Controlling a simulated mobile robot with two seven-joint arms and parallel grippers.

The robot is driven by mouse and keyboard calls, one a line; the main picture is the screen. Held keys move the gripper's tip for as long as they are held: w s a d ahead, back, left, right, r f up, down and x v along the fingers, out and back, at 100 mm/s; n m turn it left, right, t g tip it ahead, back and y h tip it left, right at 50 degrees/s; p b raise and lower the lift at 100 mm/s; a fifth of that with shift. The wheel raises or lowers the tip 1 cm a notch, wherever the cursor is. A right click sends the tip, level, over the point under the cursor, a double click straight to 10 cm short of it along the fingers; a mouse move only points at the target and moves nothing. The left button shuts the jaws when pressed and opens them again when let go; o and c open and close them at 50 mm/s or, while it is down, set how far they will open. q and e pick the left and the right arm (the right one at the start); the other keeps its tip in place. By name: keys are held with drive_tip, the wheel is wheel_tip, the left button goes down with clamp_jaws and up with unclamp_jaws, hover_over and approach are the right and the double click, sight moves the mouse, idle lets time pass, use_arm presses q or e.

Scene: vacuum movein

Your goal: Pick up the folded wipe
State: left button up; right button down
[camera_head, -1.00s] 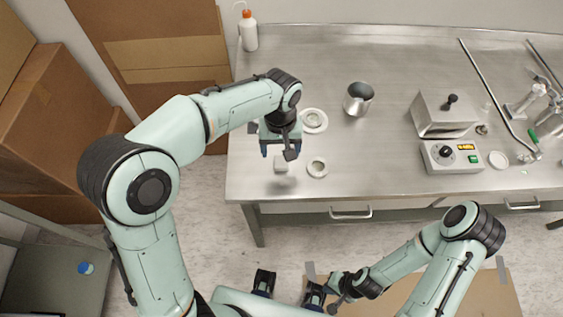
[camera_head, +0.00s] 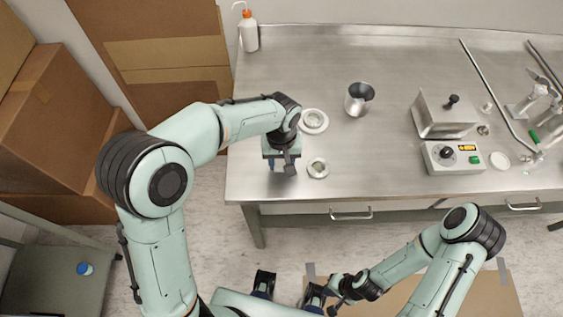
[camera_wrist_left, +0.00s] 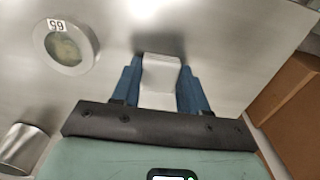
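The folded wipe (camera_wrist_left: 160,78) is a small white block on the steel bench, seen between the blue fingers in the left wrist view. My left gripper (camera_wrist_left: 158,90) reaches down around it, one finger on each side. The fingers are apart and look close to its sides; firm contact cannot be made out. In the head view my left gripper (camera_head: 281,168) hides the wipe, near the bench's front edge. My right gripper (camera_head: 289,290) is low at the bottom of the head view, away from the bench, with its fingers apart and empty.
A small round dish (camera_head: 318,167) sits just right of the left gripper, another dish (camera_head: 313,121) behind it. A metal beaker (camera_head: 359,99) stands farther back. A control box (camera_head: 453,157) is to the right. Cardboard boxes (camera_head: 62,120) stand left of the bench (camera_head: 390,170).

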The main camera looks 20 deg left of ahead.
sight(282, 164)
use_arm(q)
drive_tip(key=shift+c, duration=0.4)
drive_tip(key=shift+r, duration=0.15)
